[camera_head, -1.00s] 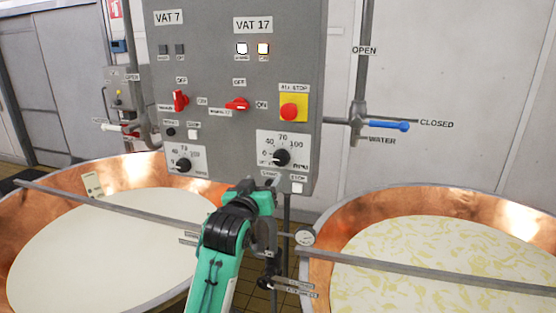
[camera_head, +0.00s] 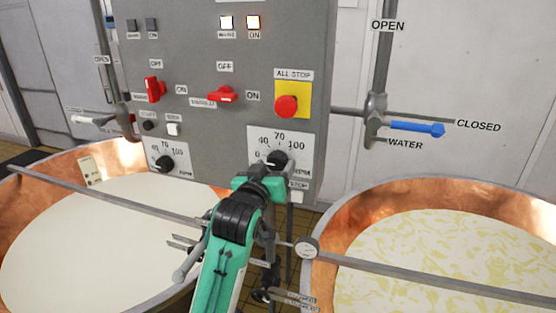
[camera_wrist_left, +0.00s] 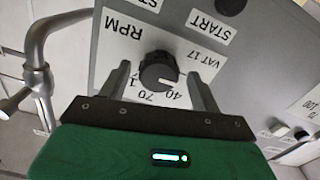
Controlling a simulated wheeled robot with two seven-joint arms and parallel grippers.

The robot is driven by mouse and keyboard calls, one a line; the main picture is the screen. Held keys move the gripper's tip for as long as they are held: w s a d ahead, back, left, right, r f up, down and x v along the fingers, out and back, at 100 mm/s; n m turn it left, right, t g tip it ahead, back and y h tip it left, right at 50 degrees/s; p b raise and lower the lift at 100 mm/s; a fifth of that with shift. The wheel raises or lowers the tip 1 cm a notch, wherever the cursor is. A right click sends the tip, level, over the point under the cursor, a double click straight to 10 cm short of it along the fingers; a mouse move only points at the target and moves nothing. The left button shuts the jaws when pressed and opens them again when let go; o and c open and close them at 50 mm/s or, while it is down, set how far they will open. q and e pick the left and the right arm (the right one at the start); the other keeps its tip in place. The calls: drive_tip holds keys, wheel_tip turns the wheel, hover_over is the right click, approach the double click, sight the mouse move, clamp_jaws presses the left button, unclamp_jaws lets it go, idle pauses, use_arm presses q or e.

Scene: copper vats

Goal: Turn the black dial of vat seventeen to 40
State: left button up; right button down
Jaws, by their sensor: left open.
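The black dial of vat seventeen (camera_head: 277,159) sits on a white scale plate marked 0, 40, 70 and 100, low on the right side of the grey panel. My left gripper (camera_head: 268,177) reaches up to it from below. In the left wrist view, the black dial (camera_wrist_left: 158,71) lies between the two open fingers of my left gripper (camera_wrist_left: 160,82), with a gap visible on each side. The VAT 17 label shows beside it, upside down. The pointer's exact setting is hard to read. My right gripper is not in view.
The grey panel (camera_head: 200,60) also carries a similar black dial (camera_head: 165,163), red switches and a red all-stop button (camera_head: 286,106). A blue-handled water valve (camera_head: 412,128) is at the right. Copper vats (camera_head: 345,225) with metal bars across them stand below.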

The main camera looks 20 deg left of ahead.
use_arm(q)
drive_tip(key=shift+r, duration=0.1)
drive_tip(key=shift+s+r, duration=0.1)
drive_tip(key=shift+s, duration=0.05)
drive_tip(key=c, duration=1)
